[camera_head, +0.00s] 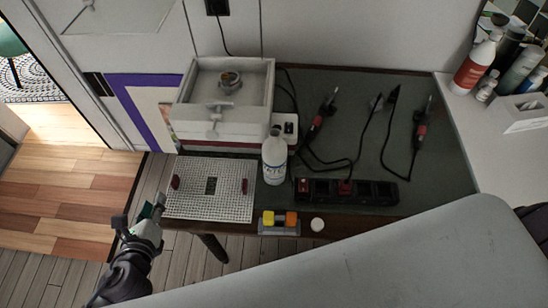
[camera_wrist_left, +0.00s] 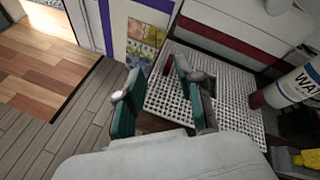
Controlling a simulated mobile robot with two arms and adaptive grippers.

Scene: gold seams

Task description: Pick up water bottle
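The water bottle (camera_head: 274,160) is white with a label and stands upright on the dark green workbench (camera_head: 375,130), right of a white perforated plate (camera_head: 225,205). It also shows at the right edge of the left wrist view (camera_wrist_left: 295,88), partly cut off. My left gripper (camera_head: 150,212) is low at the left front corner of the bench, left of the plate and well apart from the bottle. In the left wrist view its teal-padded fingers (camera_wrist_left: 158,80) are spread with nothing between them. My right gripper is not in view.
A white box with an open top (camera_head: 225,120) stands behind the plate. A black power strip (camera_head: 345,191) lies right of the bottle, with red-handled tools and cables (camera_head: 322,120) behind. A small holder with yellow and orange pieces (camera_head: 279,222) sits at the front edge.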

